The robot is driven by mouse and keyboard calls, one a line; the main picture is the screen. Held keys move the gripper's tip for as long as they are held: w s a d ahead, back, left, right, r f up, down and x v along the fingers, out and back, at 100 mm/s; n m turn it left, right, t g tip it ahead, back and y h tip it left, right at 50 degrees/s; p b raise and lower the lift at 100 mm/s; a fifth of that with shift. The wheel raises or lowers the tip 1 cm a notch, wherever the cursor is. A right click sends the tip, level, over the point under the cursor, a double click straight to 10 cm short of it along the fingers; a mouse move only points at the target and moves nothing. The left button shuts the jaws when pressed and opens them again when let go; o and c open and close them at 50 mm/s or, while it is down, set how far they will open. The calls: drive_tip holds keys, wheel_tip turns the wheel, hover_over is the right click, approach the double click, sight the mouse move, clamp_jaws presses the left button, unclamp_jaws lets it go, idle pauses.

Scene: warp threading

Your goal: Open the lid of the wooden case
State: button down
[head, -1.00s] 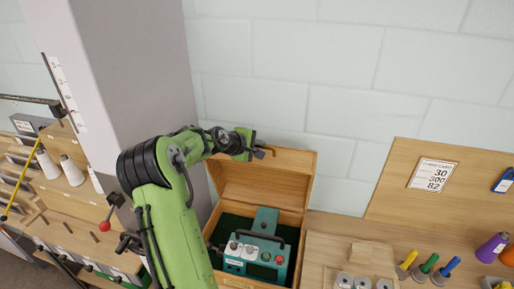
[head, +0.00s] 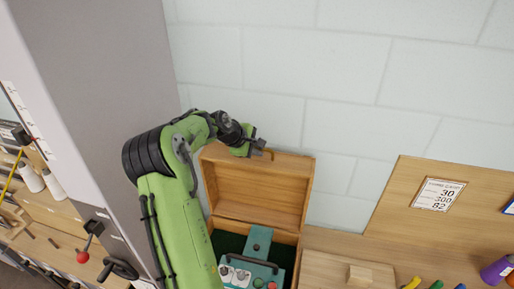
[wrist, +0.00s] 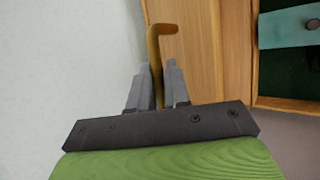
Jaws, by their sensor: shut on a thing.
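The wooden case (head: 207,221) stands against the wall with its lid (head: 262,188) raised, about upright, its inner face towards me. A teal device (head: 250,273) with knobs and buttons sits in the dark green lined case. My gripper (head: 262,149) is at the lid's top edge. In the wrist view my gripper (wrist: 157,85) has its fingers shut on a brass hook-shaped latch (wrist: 155,45), beside the wooden lid (wrist: 222,50). The device (wrist: 290,25) shows at the right there. My arm hides the case's left side.
A grey column (head: 100,80) stands close to the left of my arm. A tiled wall (head: 290,75) is behind the case. To the right are a wooden block (head: 359,275) and a board with a card (head: 438,195). A red-knobbed lever (head: 84,256) is at lower left.

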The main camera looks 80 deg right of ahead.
drive_tip(key=c, duration=1.2)
unclamp_jaws()
drive_tip(key=shift+a+f, duration=0.1)
drive_tip(key=shift+f, duration=0.3)
drive_tip(key=shift+o, duration=0.2)
drive_tip(key=v, duration=1.6)
drive_tip(key=shift+r, duration=0.25)
drive_tip(key=shift+s, duration=0.15)
drive_tip(key=shift+b, duration=0.3)
